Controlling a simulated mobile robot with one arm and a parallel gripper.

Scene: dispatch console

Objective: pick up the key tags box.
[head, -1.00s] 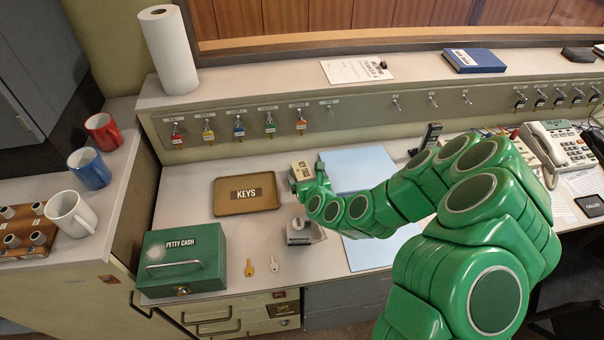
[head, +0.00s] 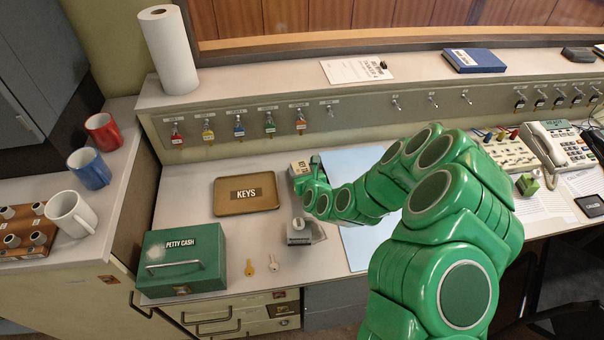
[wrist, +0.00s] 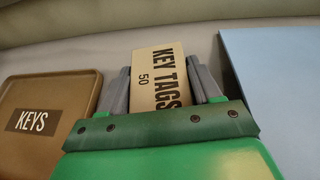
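The key tags box (head: 299,168) is a small tan box on the desk, right of the brown keys tray. In the wrist view the box (wrist: 160,75) stands between my two grey fingers, with its "KEY TAGS 50" face towards the camera. My gripper (wrist: 160,88) has one finger along each side of the box, very close to it; I cannot tell whether they press on it. In the head view my gripper (head: 305,176) is at the box and covers part of it. Whether the box touches the desk is hidden.
The keys tray (head: 247,209) lies to the left, and a blue mat (head: 362,245) lies under my arm. A grey tape dispenser (head: 299,233) stands in front of the gripper. A green petty cash box (head: 182,262) and two loose keys are at the front left.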

